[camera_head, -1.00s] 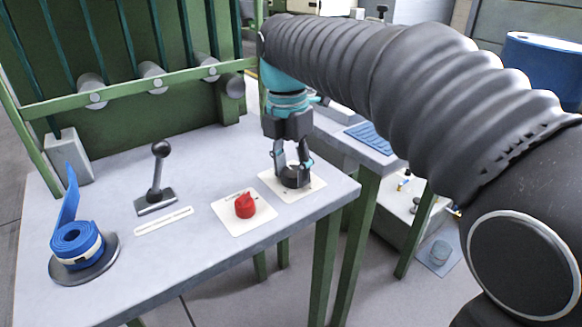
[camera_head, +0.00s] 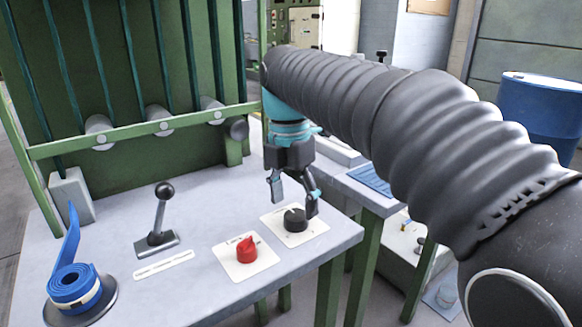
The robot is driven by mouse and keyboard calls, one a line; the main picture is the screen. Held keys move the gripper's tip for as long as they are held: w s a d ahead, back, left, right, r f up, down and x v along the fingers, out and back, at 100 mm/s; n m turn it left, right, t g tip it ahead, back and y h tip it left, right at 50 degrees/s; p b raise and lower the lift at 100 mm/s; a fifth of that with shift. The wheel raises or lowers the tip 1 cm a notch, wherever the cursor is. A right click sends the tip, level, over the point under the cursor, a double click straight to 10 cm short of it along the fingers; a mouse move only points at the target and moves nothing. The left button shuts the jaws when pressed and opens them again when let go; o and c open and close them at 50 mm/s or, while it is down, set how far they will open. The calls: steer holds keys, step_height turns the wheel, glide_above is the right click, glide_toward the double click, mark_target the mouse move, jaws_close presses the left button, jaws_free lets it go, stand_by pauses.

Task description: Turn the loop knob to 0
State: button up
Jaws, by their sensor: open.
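A black knob (camera_head: 295,219) sits on a white square plate (camera_head: 317,226) near the right end of the grey table. A red knob (camera_head: 246,250) sits on a second white plate (camera_head: 262,263) to its left and nearer the front. The lettering on both plates is too small to read, so I cannot tell which is the loop knob or its setting. My gripper (camera_head: 294,206) points down over the black knob with its fingers spread. The fingers are open and look empty; the right fingertip overlaps the knob's plate in the picture, and I cannot tell whether it touches.
A lever with a black ball (camera_head: 163,206) stands on the grey table (camera_head: 120,240), behind a white label strip (camera_head: 164,264). A rolled blue strap (camera_head: 75,288) lies at the left. Green framing (camera_head: 130,137) rises behind. A blue barrel (camera_head: 541,112) stands at the far right.

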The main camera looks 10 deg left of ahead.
mark_target(291, 213)
step_height(291, 213, up, 9)
steer(key=shift+w+a+r, duration=0.15)
steer(key=shift+w+a, duration=0.05)
steer(key=shift+a, duration=0.1)
stand_by(0.4)
